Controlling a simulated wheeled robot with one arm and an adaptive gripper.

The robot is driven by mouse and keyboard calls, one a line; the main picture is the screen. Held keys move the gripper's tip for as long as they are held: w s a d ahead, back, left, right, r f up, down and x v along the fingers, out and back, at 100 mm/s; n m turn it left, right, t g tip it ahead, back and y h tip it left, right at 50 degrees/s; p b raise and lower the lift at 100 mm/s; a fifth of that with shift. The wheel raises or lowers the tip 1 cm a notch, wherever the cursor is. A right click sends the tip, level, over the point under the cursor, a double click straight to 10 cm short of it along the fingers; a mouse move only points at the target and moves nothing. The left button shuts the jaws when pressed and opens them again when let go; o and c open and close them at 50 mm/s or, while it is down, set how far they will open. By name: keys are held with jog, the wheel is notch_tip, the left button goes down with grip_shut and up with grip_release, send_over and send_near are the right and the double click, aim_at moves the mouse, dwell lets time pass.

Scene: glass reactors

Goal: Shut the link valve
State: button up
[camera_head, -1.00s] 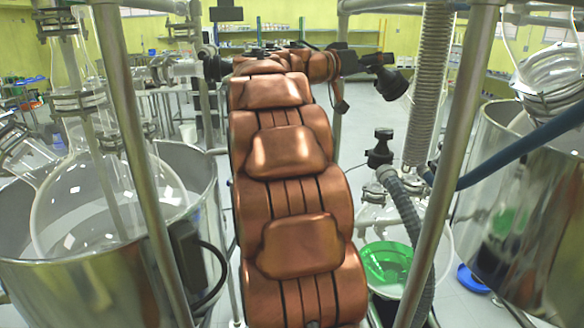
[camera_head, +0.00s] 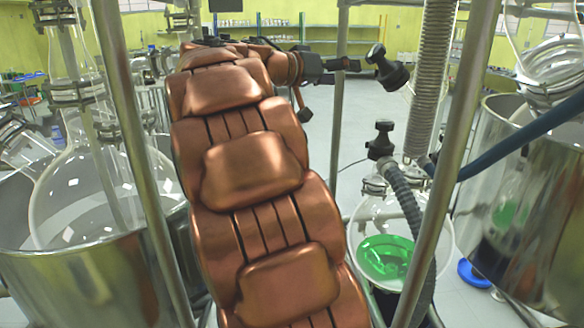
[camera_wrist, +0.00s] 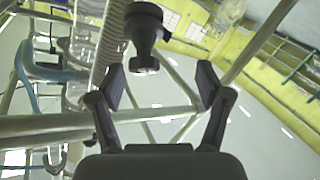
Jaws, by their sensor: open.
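A black valve knob (camera_head: 388,67) stands high beside the ribbed hose in the head view. In the wrist view a black knob (camera_wrist: 145,25) with a narrower stem faces me, beyond the fingers and left of their middle. A second black knob (camera_head: 382,140) sits lower, above the flask with green liquid. The frames do not label which one is the link valve. My gripper (camera_head: 348,68) is left of the upper knob. In the wrist view my gripper (camera_wrist: 161,82) is open, its fingers spread with nothing between the tips. Its far side is hidden in the head view.
Metal frame posts (camera_head: 450,150) stand on both sides of my arm. A ribbed hose (camera_head: 431,80) hangs close to the knobs. A glass flask with green liquid (camera_head: 390,255) is below. Steel vessels stand left (camera_head: 90,285) and right (camera_head: 530,230). Open floor lies behind.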

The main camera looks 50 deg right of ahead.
jog(key=w+a+f+n+t+y+p, duration=0.1)
jog(key=a+f+n+t+y, duration=0.3)
jog(key=a+f, duration=1.1)
jog(key=shift+w+a+f+n+y+p, duration=0.3)
jog(key=shift+f+n+y+p, duration=0.75)
jog(key=shift+n, duration=0.65)
jog(key=shift+f, duration=0.15)
